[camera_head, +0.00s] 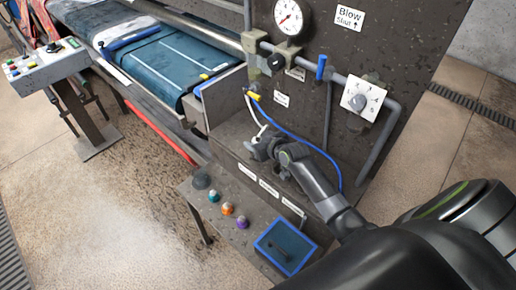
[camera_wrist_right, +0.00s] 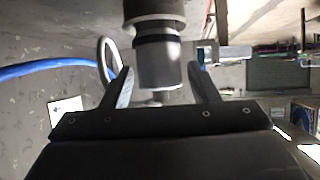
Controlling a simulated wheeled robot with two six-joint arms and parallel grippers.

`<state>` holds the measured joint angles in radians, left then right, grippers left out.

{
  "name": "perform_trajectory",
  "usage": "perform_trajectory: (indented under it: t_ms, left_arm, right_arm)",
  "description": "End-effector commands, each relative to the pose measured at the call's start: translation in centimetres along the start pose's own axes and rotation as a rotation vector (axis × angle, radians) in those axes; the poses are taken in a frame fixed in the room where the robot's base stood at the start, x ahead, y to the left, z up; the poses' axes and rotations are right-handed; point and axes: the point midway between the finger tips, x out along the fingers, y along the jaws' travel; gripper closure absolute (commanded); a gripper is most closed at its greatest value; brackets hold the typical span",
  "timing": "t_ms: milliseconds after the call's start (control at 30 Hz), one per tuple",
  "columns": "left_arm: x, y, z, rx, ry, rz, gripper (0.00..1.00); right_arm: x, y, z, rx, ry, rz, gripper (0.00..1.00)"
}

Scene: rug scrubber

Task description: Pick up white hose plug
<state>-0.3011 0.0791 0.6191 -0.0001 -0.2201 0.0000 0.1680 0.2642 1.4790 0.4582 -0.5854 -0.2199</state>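The white hose (camera_head: 255,114) comes down the front of the dark panel beside a blue hose, and its lower end is hidden at my right gripper (camera_head: 258,148). In the right wrist view, a pale cylindrical fitting with a dark ring, which looks like the white hose plug (camera_wrist_right: 160,70), sits between the two fingers of my right gripper (camera_wrist_right: 163,82). The fingers stand apart with a visible gap on each side of it. A loop of white hose (camera_wrist_right: 104,50) shows to the left of the fingers. My left gripper is in neither view.
The panel carries a gauge (camera_head: 288,17), pipes and a dial plate (camera_head: 361,100). The blue hose (camera_head: 300,139) curves behind my right arm. A low shelf below holds several coloured knobs (camera_head: 227,209) and a blue tray (camera_head: 271,257). A conveyor (camera_head: 165,62) stands at left.

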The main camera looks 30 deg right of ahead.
Motion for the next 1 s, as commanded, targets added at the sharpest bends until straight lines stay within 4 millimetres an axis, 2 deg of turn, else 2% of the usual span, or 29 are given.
perform_trajectory:
  t_ms: [33,333,567,667,1000]
  left_arm:
    - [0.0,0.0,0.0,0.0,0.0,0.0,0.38]
    - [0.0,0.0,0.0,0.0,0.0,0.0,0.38]
    - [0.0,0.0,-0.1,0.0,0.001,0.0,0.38]
    - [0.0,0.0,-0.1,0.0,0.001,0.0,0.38]
    - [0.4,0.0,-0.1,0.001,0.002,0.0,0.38]
  right_arm:
    - [0.0,0.0,0.0,0.0,0.0,0.0,0.52]
    - [0.0,0.0,0.0,0.0,-0.001,0.0,0.91]
    - [-0.1,0.0,-0.2,-0.001,0.001,0.0,0.91]
    - [-0.4,0.0,-0.8,-0.003,0.003,0.0,0.91]
    - [-3.2,0.1,-6.1,-0.005,0.006,0.0,0.91]
